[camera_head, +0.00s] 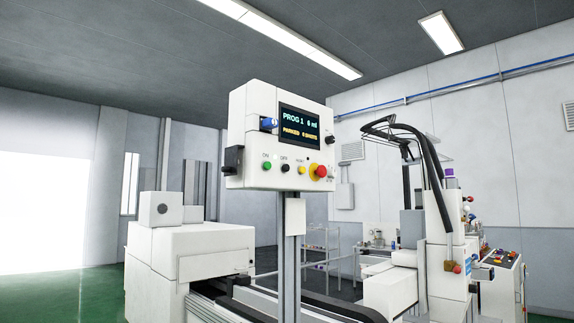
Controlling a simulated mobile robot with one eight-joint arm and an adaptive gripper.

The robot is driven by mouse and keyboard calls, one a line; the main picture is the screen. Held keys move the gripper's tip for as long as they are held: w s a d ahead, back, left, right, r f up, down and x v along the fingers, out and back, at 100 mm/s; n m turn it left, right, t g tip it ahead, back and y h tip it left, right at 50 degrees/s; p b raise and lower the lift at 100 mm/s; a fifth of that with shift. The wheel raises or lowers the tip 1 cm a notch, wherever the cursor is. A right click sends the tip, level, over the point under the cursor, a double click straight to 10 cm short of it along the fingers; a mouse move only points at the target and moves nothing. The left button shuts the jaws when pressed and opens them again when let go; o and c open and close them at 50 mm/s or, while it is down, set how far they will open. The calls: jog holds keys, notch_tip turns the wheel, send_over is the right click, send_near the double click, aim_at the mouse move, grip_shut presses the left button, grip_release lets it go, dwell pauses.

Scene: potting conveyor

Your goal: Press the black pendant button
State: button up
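The white pendant box (240,122) stands on a grey post (289,258) near the middle of the head view. Its front has a dark screen (299,127) reading "PROG 1 6 ml" above a yellow line starting "PARKED". Below the screen is a row of buttons. The black button (285,168), labelled OFF, sits between the green ON button (267,166) and a yellow button (301,170). A larger red button on a yellow base (319,171) is at the right end. Nothing covers the black button. My gripper is not in this view.
A black knob (330,141) is right of the screen, and a black fitting (232,160) juts from the box's left side. A white machine (190,250) and dark conveyor (335,303) lie behind and below. Another white machine with black cables (440,235) stands right. Green floor shows at left.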

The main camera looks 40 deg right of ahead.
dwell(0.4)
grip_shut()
